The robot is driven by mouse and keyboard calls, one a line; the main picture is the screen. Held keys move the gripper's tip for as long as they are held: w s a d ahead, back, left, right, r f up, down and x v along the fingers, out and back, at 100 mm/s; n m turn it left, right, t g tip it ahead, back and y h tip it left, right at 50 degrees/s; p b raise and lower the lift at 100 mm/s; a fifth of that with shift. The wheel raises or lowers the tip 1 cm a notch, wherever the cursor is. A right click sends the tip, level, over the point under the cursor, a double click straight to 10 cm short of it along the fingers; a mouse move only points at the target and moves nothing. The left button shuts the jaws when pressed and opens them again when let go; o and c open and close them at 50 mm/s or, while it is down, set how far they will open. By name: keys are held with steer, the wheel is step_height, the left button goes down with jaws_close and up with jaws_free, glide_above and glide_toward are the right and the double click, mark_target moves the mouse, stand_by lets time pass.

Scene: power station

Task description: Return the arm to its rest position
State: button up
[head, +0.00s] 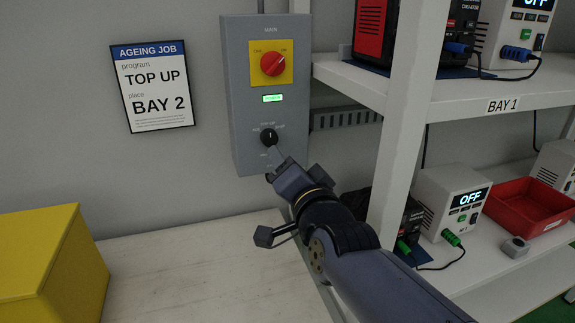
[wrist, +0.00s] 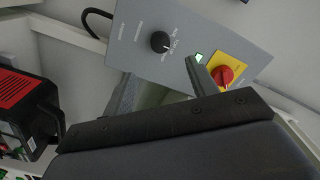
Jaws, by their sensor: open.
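My arm reaches from the lower right up to the grey MAIN control box (head: 236,100) on the wall. My gripper (head: 272,168) is just below the black selector knob (head: 268,136) in the head view. In the wrist view my gripper (wrist: 160,85) has its two fingers apart with nothing between them. The knob (wrist: 160,41) shows beyond the fingers, apart from them. The red rotary switch (head: 273,63) on its yellow plate sits higher on the box; it also shows in the wrist view (wrist: 223,76). A small green display (head: 272,98) is lit between them.
A white shelf post (head: 407,120) stands close to the right of my arm. Shelves there hold power units (head: 450,200) reading OFF and a red bin (head: 528,203). A yellow box (head: 50,255) is at the lower left. The pale bench top (head: 190,270) between is clear. A job sign (head: 153,87) hangs left.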

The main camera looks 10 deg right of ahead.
mark_target(271, 140)
steer(key=shift+w, duration=0.15)
steer(key=w, duration=0.3)
steer(key=w+a, duration=0.1)
steer(key=w, duration=0.3)
steer(key=w+a, duration=0.1)
steer(key=w, duration=0.2)
steer(key=shift+w+a, duration=0.1)
steer(key=shift+w, duration=0.05)
stand_by(0.4)
